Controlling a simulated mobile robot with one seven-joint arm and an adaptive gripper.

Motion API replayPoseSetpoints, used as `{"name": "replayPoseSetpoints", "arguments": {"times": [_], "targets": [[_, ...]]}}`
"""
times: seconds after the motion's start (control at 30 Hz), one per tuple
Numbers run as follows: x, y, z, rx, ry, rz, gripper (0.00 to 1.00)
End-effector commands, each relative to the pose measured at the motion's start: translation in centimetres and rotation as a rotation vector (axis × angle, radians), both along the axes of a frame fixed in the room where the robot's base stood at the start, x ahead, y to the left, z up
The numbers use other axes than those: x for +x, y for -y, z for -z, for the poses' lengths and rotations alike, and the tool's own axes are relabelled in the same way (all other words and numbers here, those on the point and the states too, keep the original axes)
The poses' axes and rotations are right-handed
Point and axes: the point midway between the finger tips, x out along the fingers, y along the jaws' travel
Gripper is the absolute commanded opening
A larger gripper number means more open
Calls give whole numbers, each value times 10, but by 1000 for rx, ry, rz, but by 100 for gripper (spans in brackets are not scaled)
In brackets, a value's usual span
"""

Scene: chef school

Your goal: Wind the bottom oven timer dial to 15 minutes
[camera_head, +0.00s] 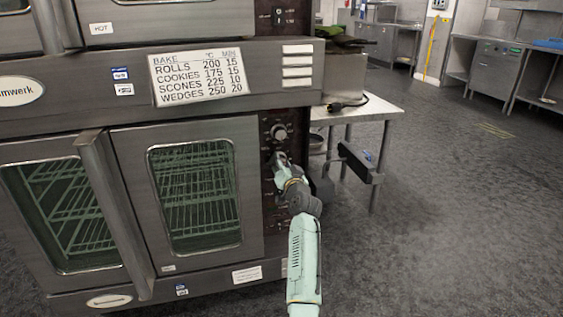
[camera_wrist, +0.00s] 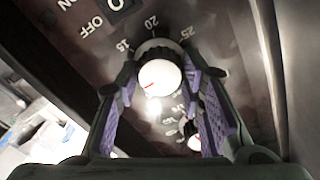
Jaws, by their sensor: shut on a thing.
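The timer dial (camera_wrist: 160,77) is a pale round knob with a short red mark, on a dark panel with 15, 20 and 25 printed around it. In the wrist view the purple-padded fingers of my gripper (camera_wrist: 162,88) are on both sides of the dial and shut on it. The red mark is toward the left of the knob; I cannot tell exactly which number it is at. In the head view my gripper (camera_head: 280,161) is at the lower oven's control panel (camera_head: 268,215), hiding the dial. The lower oven (camera_head: 125,190) has its doors shut.
Another knob (camera_head: 279,132) is just above my gripper in the head view. A bake chart (camera_head: 202,75) above lists rolls and cookies at 15 minutes. A metal table (camera_head: 375,112) stands right of the oven. The floor (camera_head: 460,220) further right is clear.

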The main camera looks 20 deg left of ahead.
Motion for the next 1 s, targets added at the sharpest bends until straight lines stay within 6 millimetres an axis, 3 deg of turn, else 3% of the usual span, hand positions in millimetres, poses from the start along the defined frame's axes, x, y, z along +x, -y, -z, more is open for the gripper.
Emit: {"name": "replayPoseSetpoints", "arguments": {"times": [1.0], "targets": [[0,0,0,756,-514,0,7]]}}
